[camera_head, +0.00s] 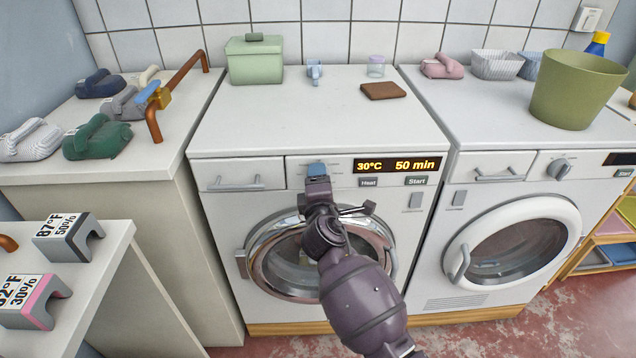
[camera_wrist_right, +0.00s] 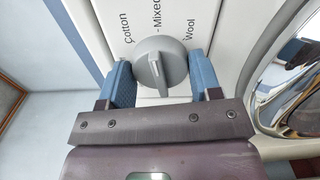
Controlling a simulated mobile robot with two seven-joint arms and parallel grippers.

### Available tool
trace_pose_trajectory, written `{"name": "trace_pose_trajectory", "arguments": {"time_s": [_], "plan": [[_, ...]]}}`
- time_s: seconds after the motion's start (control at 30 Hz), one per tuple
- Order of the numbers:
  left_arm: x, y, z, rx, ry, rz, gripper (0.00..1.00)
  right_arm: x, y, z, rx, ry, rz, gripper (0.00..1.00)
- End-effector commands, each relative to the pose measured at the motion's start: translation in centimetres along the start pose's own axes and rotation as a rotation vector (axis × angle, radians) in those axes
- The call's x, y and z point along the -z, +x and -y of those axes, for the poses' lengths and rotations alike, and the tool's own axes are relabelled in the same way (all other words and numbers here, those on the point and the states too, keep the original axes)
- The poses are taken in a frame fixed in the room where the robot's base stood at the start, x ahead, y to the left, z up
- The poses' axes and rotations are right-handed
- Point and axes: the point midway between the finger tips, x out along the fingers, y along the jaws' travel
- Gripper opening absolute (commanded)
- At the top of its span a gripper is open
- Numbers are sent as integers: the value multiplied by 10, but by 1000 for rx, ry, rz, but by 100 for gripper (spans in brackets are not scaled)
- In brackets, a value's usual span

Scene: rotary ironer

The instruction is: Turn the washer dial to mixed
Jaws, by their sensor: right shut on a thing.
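The left washer (camera_head: 215,215) has a display reading 30°C and 50 min. Its grey round dial (camera_wrist_right: 160,65) shows in the right wrist view, beside the labels Cotton, Mixed and Wool. The dial's raised grip runs roughly toward the Mixed label; its exact setting is hard to tell. My right gripper (camera_head: 317,170) is at the washer's front panel, hiding the dial in the head view. Its blue fingers (camera_wrist_right: 162,85) lie on both sides of the dial and are shut on it. My left gripper is not in view.
The round door (camera_head: 375,232) is just below the dial. A second washer (camera_head: 435,245) stands at right, with an olive bucket (camera_head: 575,92) on top. A green box (camera_head: 255,65) and brown wallet (camera_head: 383,91) lie on the left washer. A copper rail (camera_head: 185,72) stands at left.

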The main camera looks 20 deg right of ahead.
Motion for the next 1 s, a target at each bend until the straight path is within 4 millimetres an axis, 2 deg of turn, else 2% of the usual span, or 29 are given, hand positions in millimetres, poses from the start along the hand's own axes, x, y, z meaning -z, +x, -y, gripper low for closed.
{"name": "trace_pose_trajectory", "arguments": {"time_s": [0.3, 0.83, 0.87, 1.0], "plan": [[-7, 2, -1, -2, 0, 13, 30, 1, 0, 2, 3, 112, -1, 34], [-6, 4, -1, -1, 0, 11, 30, 0, 0, 1, 2, 132, -1, 34], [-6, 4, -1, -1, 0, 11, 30, 0, 0, 1, 2, 131, -1, 63], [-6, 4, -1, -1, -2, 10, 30, 0, 0, 1, 2, 131, 0, 84]]}}
